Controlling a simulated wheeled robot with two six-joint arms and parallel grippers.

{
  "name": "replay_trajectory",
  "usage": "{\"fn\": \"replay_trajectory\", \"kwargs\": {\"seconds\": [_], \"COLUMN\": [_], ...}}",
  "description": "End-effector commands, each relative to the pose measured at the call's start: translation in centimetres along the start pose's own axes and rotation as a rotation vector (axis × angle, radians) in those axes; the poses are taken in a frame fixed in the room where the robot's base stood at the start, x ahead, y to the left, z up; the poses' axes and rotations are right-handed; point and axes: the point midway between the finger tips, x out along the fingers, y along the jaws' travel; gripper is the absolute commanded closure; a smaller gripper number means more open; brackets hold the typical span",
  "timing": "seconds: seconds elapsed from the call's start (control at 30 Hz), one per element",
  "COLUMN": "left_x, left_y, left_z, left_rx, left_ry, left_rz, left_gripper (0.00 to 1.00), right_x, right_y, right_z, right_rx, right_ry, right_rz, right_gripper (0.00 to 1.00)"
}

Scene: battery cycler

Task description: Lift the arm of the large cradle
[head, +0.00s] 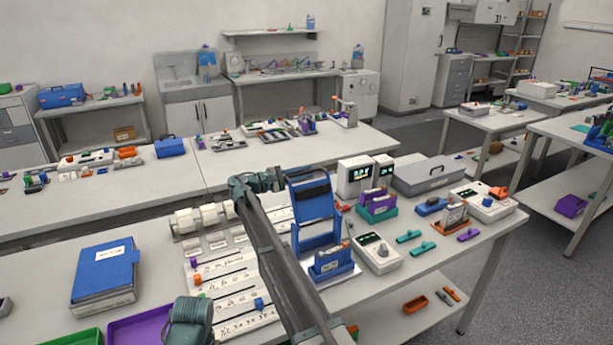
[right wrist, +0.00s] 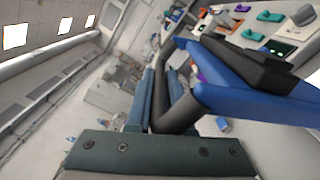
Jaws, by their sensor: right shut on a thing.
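The large cradle (head: 317,243) stands on the near bench, with a blue base and a blue arm (head: 315,203) raised steeply above it. The arm carries a black pad, and in the right wrist view the blue arm (right wrist: 235,92) and a curved black handle (right wrist: 157,92) at its end show large. My right gripper (head: 268,181) is beside the top of the arm. In the right wrist view, its fingers (right wrist: 160,100) are shut around the black handle. My forearm crosses in front of the cradle's left side.
White units with screens (head: 355,176) and a grey case (head: 432,174) stand behind and right of the cradle. A small white tester (head: 377,253) is close on its right. Labelled strips (head: 235,283) lie left. A blue binder (head: 105,272) lies farther left.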

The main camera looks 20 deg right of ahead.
Motion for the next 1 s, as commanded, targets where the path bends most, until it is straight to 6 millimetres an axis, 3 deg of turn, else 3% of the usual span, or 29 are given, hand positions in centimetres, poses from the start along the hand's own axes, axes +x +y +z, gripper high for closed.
{"fn": "replay_trajectory", "kwargs": {"seconds": [0.6,0.63,0.77,1.0], "left_x": [0.37,0.37,0.36,0.33], "left_y": [0.03,0.04,0.03,0.03], "left_z": [-0.02,-0.02,-0.02,-0.02], "left_rx": [0.0,0.0,0.0,0.0], "left_ry": [0.0,0.0,0.0,0.0], "left_rz": [0.0,0.0,0.0,0.0], "left_gripper": [0.43,0.43,0.43,0.43], "right_x": [-0.12,-0.12,-0.09,-0.05], "right_y": [-0.26,-0.26,-0.22,-0.14], "right_z": [-0.6,-0.6,-0.6,-0.57], "right_rx": [0.003,0.003,0.003,0.003], "right_ry": [0.004,0.004,0.003,0.002], "right_rz": [-0.006,-0.006,-0.004,-0.003], "right_gripper": [1.0,0.77,0.53,0.5]}}
